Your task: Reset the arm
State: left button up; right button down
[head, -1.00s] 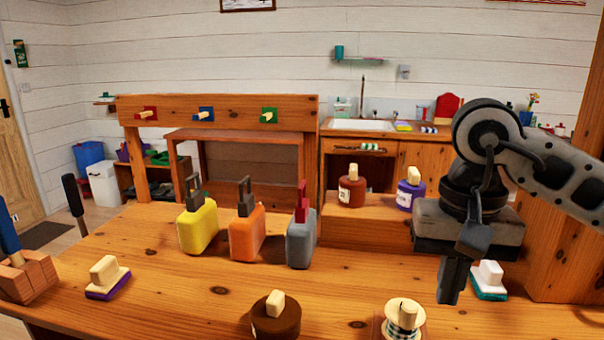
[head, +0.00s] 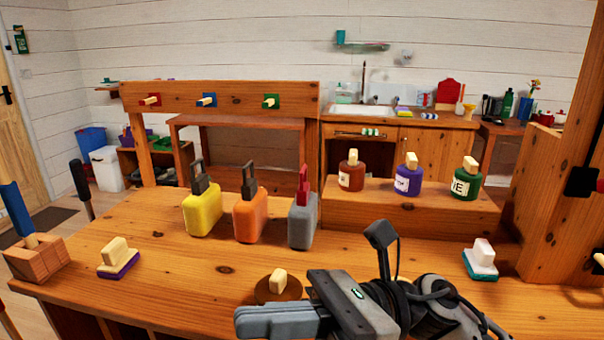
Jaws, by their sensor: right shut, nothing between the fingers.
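My right gripper (head: 242,322) is low at the front of the wooden table (head: 165,260), with its fingers pointing left. The fingers are together with nothing between them. The dark wrist and cables of my right arm reach in from the bottom right. The gripper covers part of the table's front and sits just in front of a round brown block with a wooden knob (head: 278,285), as seen here. I cannot tell whether they touch. My left gripper is out of view.
Yellow (head: 203,212), orange (head: 250,219) and grey (head: 301,222) canisters stand mid-table. Several bottles stand on a raised shelf, including a purple one (head: 408,180). A purple-based block (head: 118,262) is at left, a teal-based one (head: 481,262) at right. A wooden post (head: 560,200) rises at right.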

jog(key=w+d+f+n+t+h, duration=0.45)
jog(key=n+t, duration=0.75)
jog(key=n, duration=0.5)
jog(key=w+d+f+n+t+h, duration=0.3)
jog(key=w+d+f+n+t, duration=0.2)
jog(key=n+t, duration=1)
jog(key=s+d+f+m+g+h, duration=0.2)
jog(key=s+f+m+g+h, duration=0.1)
jog(key=f, duration=0.4)
jog(key=s+d+f+m+g+h+p, duration=0.1)
jog(key=s+d+f+m+g+h, duration=0.2)
jog(key=f, duration=0.4)
jog(key=s+d+f+m+g+h, duration=0.2)
jog(key=s+f+m+g+h, duration=0.1)
jog(key=f+m, duration=0.4)
jog(key=shift+s+d+f+g, duration=0.2)
jog(key=shift+s+f+g, duration=0.4)
jog(key=shift+s, duration=0.45)
jog(key=shift+r, duration=0.1)
